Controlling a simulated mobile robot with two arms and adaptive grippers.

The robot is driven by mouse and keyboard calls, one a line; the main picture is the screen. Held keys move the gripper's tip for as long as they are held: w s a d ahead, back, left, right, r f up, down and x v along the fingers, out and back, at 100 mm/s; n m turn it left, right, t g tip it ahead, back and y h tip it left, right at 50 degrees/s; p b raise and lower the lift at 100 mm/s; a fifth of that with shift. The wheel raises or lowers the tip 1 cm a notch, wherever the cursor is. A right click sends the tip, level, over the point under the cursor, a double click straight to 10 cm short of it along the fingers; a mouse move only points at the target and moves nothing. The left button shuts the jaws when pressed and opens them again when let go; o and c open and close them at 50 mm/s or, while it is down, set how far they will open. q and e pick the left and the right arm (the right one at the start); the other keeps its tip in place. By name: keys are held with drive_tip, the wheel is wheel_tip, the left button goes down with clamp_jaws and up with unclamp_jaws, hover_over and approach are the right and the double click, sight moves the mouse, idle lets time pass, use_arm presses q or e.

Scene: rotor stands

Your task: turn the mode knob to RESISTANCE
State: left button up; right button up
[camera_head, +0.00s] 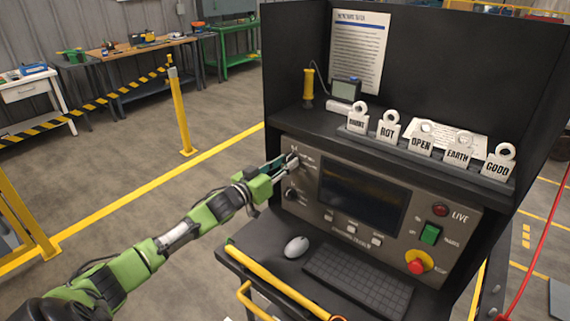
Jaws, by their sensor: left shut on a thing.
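The grey front panel (335,213) of the test station carries two dark knobs on its left side. The upper one, with small marks around it like a selector, looks like the mode knob (294,159); its marks are too small to read. My left gripper (284,165) reaches in from the left and is shut on this knob, with its fingers covering part of it. The knob's pointer direction cannot be made out. The lower knob (291,194) sits just below, clear of the fingers. My right gripper is not in view.
A dark screen (361,196) is right of the knobs. A green switch (430,233) and red stop button (416,266) sit further right. A mouse (297,247) and keyboard (358,281) lie below. Labelled tags stand on the ledge above. A yellow rail (275,285) edges the front.

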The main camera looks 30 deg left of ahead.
use_arm(q)
drive_tip(key=shift+m, duration=4.3)
drive_tip(key=o, duration=1.1)
drive_tip(key=shift+s, duration=0.1)
